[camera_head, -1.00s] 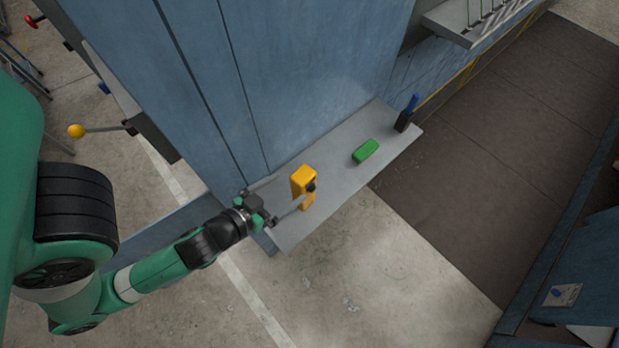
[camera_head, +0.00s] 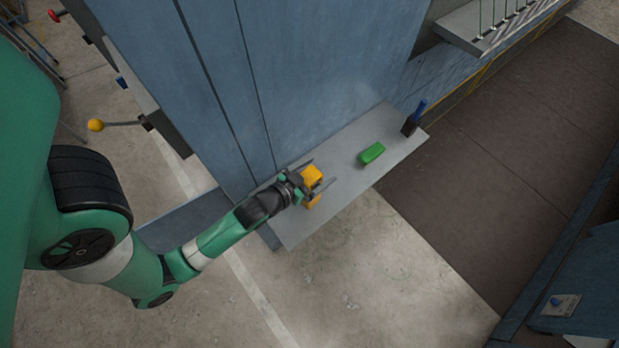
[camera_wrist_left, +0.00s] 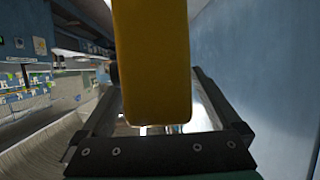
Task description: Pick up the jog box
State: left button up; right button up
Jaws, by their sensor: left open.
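The jog box is the yellow upright block (camera_head: 313,174) with a dark knob on its side, standing on the grey shelf (camera_head: 290,229). My left gripper (camera_head: 320,177) is open, with one finger on each side of the yellow box. In the left wrist view the yellow box (camera_wrist_left: 152,65) fills the space between the two open fingers, and a dark knob shows at its left side. I cannot tell whether the fingers touch it. Part of the box is hidden by the gripper in the head view. My right gripper is not in view.
A green block (camera_head: 371,153) lies further along the shelf, and a dark holder with a blue handle (camera_head: 411,121) stands near its far end. A blue cabinet wall (camera_head: 310,80) rises behind the shelf. Open floor (camera_head: 370,270) lies in front.

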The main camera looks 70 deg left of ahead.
pick_arm(q)
grip_shut()
dwell(0.3)
jog(key=shift+r, duration=0.15)
